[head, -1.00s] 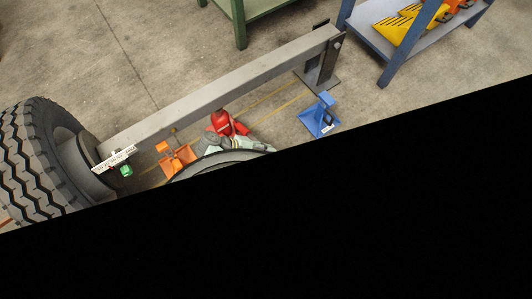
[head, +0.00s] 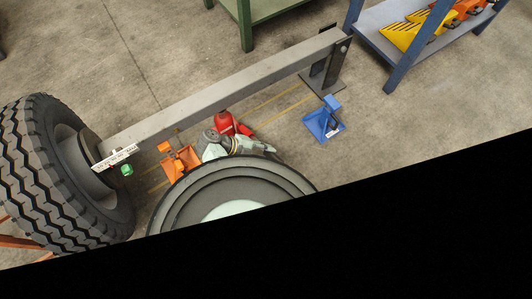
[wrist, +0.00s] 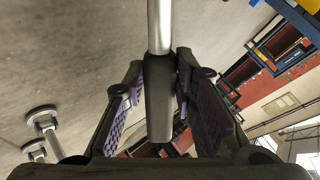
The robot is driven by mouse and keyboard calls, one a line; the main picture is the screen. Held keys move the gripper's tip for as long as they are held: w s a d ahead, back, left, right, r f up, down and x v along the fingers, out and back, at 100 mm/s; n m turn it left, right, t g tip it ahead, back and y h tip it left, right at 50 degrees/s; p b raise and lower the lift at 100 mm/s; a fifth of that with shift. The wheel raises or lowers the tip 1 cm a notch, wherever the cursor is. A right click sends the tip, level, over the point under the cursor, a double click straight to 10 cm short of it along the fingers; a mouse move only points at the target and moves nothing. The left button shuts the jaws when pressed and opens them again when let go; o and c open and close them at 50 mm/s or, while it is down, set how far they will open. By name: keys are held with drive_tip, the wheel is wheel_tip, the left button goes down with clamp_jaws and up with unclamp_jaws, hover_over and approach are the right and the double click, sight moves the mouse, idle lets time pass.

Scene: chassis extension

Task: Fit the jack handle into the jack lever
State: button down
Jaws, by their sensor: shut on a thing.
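In the wrist view my gripper (wrist: 160,72) is shut on the jack handle (wrist: 158,105). The handle has a dark grip between the purple finger pads and a silver shaft running to the top edge of the picture. A red object (head: 225,122), possibly the jack, sits on the floor beneath the grey beam in the head view, partly behind my arm. I cannot make out the jack lever. My pale arm hides the floor just in front of the red object, and the handle cannot be made out in the head view.
A grey chassis beam (head: 230,85) runs from a large tyre (head: 55,170) to a support at the right. An orange stand (head: 180,161) and a blue stand (head: 323,124) are on the floor. A blue shelf (head: 400,48) and green table (head: 262,10) stand behind. Black covers the lower right.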

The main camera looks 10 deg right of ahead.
drive_tip(key=shift+w+f, duration=0.1)
drive_tip(key=shift+w, duration=0.1)
drive_tip(key=c, duration=1.2)
unclamp_jaws()
drive_tip(key=shift+c, duration=0.2)
drive_tip(key=shift+a, duration=0.1)
drive_tip(key=v, duration=1.2)
drive_tip(key=shift+w, duration=0.1)
